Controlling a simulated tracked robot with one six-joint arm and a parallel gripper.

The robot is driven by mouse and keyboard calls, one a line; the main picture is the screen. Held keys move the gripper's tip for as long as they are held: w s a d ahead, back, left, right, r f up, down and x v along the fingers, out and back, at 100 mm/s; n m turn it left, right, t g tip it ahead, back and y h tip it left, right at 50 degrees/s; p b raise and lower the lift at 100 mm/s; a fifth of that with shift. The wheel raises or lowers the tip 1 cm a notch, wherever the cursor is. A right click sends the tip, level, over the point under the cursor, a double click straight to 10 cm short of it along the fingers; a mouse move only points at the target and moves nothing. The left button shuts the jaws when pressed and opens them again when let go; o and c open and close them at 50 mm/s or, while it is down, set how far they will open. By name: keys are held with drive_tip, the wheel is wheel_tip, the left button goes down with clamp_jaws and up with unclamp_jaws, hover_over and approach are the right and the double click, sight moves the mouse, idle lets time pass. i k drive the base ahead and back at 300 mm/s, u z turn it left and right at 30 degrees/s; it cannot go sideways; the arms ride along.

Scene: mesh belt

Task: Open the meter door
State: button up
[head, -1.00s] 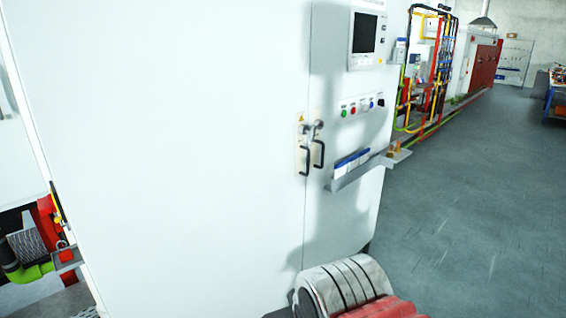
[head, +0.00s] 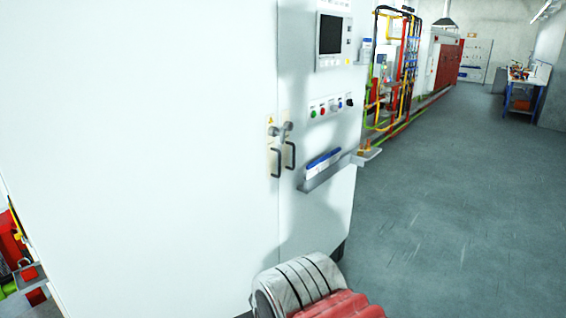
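A tall white cabinet fills the left and middle of the head view. Its wide left door (head: 150,150) and narrower right panel (head: 318,75) meet at a vertical seam, and both look shut. A dark handle (head: 275,162) is on the left door, and a second dark handle (head: 290,155) sits just right of the seam. A grey latch (head: 282,130) is above them. The right panel carries a meter-like display (head: 331,35) and a row of coloured buttons (head: 330,106). I cannot tell which part is the meter door. My gripper is not in view.
A small shelf (head: 330,174) with blue-and-white items juts from the right panel. Coloured pipes (head: 390,70) run along the wall beyond. The grey floor (head: 460,200) to the right is clear. A blue workbench (head: 524,90) stands at the far right.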

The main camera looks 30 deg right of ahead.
sight(140, 164)
drive_tip(key=z, duration=0.05)
drive_tip(key=i, duration=0.95)
drive_tip(key=u, duration=0.1)
